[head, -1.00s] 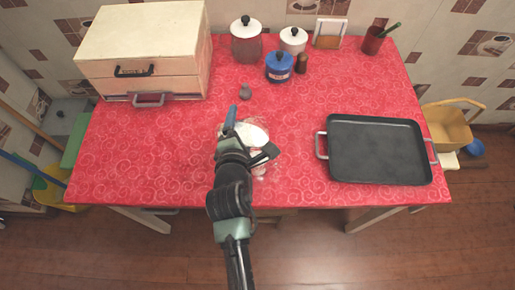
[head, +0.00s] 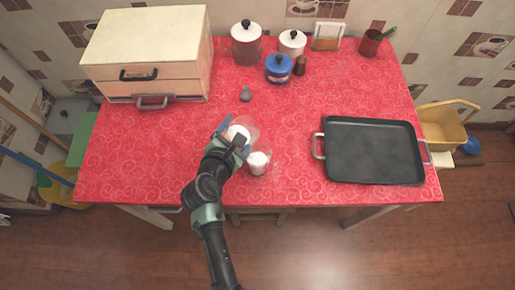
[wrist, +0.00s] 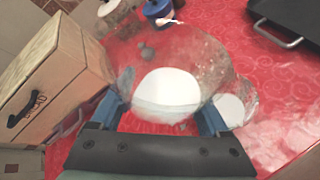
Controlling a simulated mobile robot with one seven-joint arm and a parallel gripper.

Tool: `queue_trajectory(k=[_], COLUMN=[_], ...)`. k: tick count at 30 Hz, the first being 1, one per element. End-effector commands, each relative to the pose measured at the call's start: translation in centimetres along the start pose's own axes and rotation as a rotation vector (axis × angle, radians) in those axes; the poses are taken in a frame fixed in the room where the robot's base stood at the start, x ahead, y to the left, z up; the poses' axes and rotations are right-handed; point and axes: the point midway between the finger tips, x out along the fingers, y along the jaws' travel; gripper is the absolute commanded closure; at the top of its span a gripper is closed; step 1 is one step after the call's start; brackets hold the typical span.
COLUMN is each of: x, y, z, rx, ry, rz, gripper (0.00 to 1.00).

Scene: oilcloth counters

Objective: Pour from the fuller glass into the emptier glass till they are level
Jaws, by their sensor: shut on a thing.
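My gripper (head: 232,136) is shut on a clear glass with white contents (head: 238,132), above the red counter or on it; I cannot tell which. In the wrist view this held glass (wrist: 166,92) fills the middle between my blue fingertips (wrist: 160,118), its wide clear rim toward the far side. The other clear glass (head: 258,161) stands on the counter just to the right and nearer, with white contents low in it. It shows partly behind the held glass in the wrist view (wrist: 232,108). I cannot compare the levels surely.
A black tray (head: 373,150) with metal handles lies to the right. A wooden drawer box (head: 145,60) stands at back left. A small grey object (head: 245,94) lies behind the glasses; a blue jar (head: 278,68) and white-lidded canisters stand farther back. The front left counter is clear.

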Motion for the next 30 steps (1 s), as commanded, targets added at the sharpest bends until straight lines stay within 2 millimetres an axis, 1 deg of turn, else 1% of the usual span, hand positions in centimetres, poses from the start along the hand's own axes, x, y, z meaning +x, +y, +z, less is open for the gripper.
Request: queue_trajectory(k=[1, 6, 30], x=[0.07, 0.22, 0.21], y=[0.36, 0.46, 0.41], z=[-0.2, -0.68, -0.63], rx=[-0.019, -0.074, -0.071], ry=[-0.006, -0.021, -0.021], rz=[-0.002, -0.027, -0.027], gripper=[1.0, 1.0, 1.0])
